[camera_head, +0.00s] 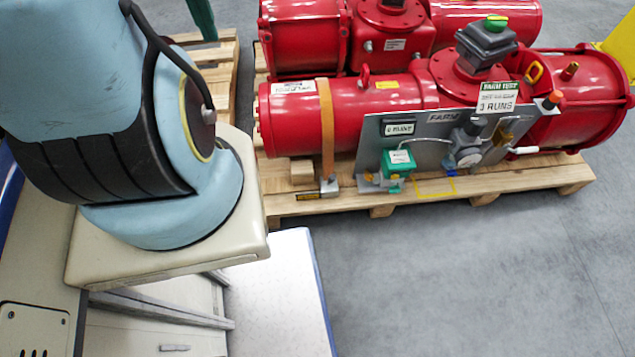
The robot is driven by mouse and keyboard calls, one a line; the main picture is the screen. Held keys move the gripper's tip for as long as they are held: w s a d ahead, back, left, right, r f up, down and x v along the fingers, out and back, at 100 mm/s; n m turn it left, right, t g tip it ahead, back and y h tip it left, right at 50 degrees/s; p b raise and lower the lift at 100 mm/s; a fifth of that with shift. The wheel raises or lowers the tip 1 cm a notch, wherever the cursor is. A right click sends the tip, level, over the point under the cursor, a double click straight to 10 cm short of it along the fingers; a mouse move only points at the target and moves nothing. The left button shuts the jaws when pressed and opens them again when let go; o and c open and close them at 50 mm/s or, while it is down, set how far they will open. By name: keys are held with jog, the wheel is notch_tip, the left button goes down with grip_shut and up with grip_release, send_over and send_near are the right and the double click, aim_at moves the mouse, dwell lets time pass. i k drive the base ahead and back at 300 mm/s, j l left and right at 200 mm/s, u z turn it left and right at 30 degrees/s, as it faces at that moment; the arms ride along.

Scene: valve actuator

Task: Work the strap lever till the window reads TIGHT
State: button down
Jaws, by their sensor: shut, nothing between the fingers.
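An orange-brown strap (327,125) runs down over the front of the red actuator cylinder (290,118) at the left end of the nearer unit. At its lower end, at the pallet's front edge, sits a small grey metal fitting (329,187). A dark bar with a yellowish marking (308,195), which looks like the strap lever, reaches left from it, about level. I cannot make out a window or any reading there. My gripper is outside the picture; only the lower part of my arm shows at the upper left.
The actuator lies on a wooden pallet (380,200). Another red actuator (300,40) is behind. The grey floor (450,280) in front is clear.

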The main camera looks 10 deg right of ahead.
aim_at(332, 177)
jog(key=j, duration=0.95)
jog(key=j+z, duration=0.1)
jog(key=j, duration=0.85)
jog(key=k, duration=0.05)
